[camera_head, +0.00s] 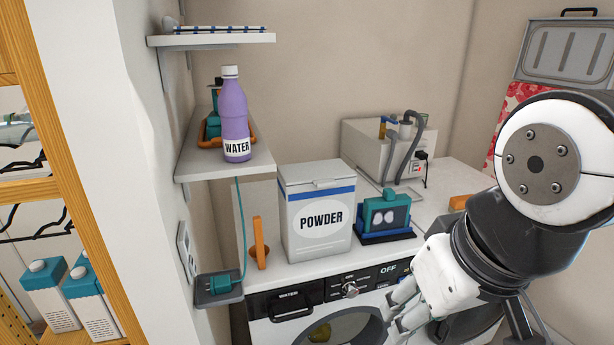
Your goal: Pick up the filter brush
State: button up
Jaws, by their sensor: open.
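I cannot make out a filter brush for certain. An orange upright piece (259,242) stands on the counter just left of the powder box, and a small orange block (460,202) lies at the right of the counter, partly hidden by my arm. I cannot tell whether either is the brush. My gripper (398,304) is low in front of the washing machine's front panel, below the counter edge and right of the machine's round door. Its pale fingers are open, and nothing shows between them. My arm hides the right part of the counter.
The white powder box (318,218) and a teal device on a dark blue stand (385,236) stand on the counter (430,195). A grey unit with hoses (375,150) is behind. Left, a shelf (222,168) holds a purple water bottle (233,115). A plug (220,286) sits on a low wall bracket.

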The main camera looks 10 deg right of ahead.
aim_at(457, 205)
jog(key=z, duration=1)
